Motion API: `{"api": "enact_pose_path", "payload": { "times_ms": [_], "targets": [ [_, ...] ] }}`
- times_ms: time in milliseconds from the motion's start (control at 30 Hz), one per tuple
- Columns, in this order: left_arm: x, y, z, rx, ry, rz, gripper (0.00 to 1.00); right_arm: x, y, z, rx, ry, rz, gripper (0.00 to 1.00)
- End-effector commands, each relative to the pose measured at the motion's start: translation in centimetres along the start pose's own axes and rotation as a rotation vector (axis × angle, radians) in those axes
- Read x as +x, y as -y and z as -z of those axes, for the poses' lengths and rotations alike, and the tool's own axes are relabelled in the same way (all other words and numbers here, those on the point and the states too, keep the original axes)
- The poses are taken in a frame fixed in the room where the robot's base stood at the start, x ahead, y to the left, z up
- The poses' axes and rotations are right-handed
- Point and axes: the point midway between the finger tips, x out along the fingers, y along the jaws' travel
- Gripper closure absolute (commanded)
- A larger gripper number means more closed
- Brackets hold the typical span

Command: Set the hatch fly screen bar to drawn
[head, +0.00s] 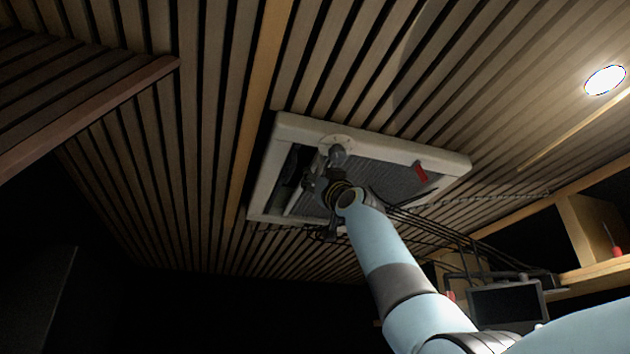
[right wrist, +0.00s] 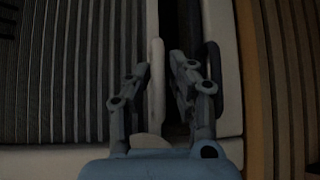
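The ceiling hatch has a pale frame (head: 365,133) and a grey pleated screen (head: 385,180) over its middle and right part. The pale fly screen bar (head: 294,206) runs along the screen's left edge, partly hidden behind my gripper. In the right wrist view the bar's pale grip (right wrist: 157,75) stands between the fingers of my right gripper (right wrist: 160,68). The fingers are apart, one on each side of it; firm contact cannot be told. In the head view my right gripper (head: 312,188) is up at the hatch's left part. My left gripper is not in view.
A dark strip of opening (right wrist: 182,25) lies right of the bar, with a dark curved handle (right wrist: 215,80) beyond. A red tab (head: 421,172) sits at the hatch's right side. Slatted ceiling surrounds the frame. A dark monitor (head: 507,304) and a shelf (head: 590,272) are at lower right.

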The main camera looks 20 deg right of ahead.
Motion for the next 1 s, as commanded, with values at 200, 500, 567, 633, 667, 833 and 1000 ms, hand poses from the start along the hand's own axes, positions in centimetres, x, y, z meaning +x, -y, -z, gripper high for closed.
{"api": "enact_pose_path", "payload": {
  "times_ms": [200, 500, 567, 633, 667, 833, 1000],
  "targets": [
    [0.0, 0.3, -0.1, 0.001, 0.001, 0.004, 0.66, -0.7, 0.0, -0.1, -0.001, 0.0, 0.001, 0.79],
    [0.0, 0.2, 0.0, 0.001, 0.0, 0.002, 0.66, -6.1, 0.0, -0.1, -0.002, 0.0, -0.001, 0.79],
    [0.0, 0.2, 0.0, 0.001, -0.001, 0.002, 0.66, -7.4, 0.0, -0.2, 0.0, 0.001, 0.0, 0.79],
    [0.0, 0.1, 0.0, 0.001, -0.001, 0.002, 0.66, -8.8, 0.0, -0.2, -0.002, 0.001, 0.0, 0.79],
    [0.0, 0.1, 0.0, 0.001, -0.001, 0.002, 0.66, -9.3, 0.0, -0.1, -0.001, 0.001, 0.0, 0.79],
    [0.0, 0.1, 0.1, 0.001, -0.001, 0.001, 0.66, -11.4, 0.0, -0.1, -0.001, 0.001, 0.0, 0.79],
    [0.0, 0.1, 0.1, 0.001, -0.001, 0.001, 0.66, -12.0, 0.0, 0.0, 0.0, 0.0, 0.0, 0.79]
  ]
}}
